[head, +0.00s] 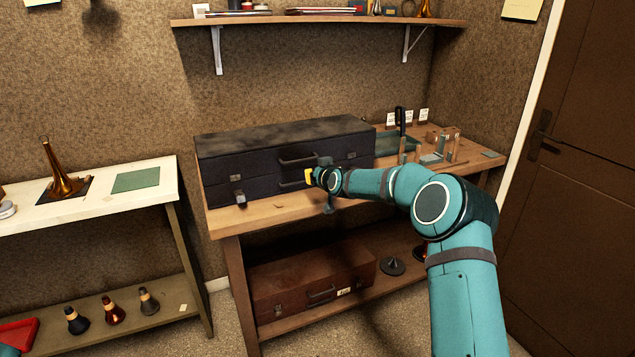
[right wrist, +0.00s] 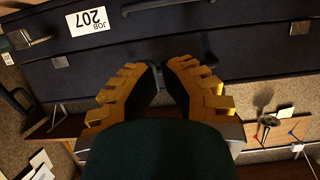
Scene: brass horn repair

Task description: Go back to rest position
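My right gripper (head: 311,178) is at the front of the dark case on the bench, near its handle. In the right wrist view its yellow-padded fingers (right wrist: 161,75) lean in towards each other, with a narrow dark gap between the tips. I cannot tell whether anything is held there. The dark case (head: 232,163) lies closed on the wooden bench, with a handle (head: 298,160) on its front above the gripper. A dark case face fills the upper right wrist view, with a white "JOB 207" label (right wrist: 88,21). My left gripper is out of view.
The wooden bench (head: 270,219) carries small tools and blocks at its right end. A brown case (head: 283,288) lies on its lower shelf. A wall shelf (head: 330,20) hangs above. A pale table (head: 100,203) with a brass horn (head: 62,182) stands left; a brown door (head: 585,150) is right.

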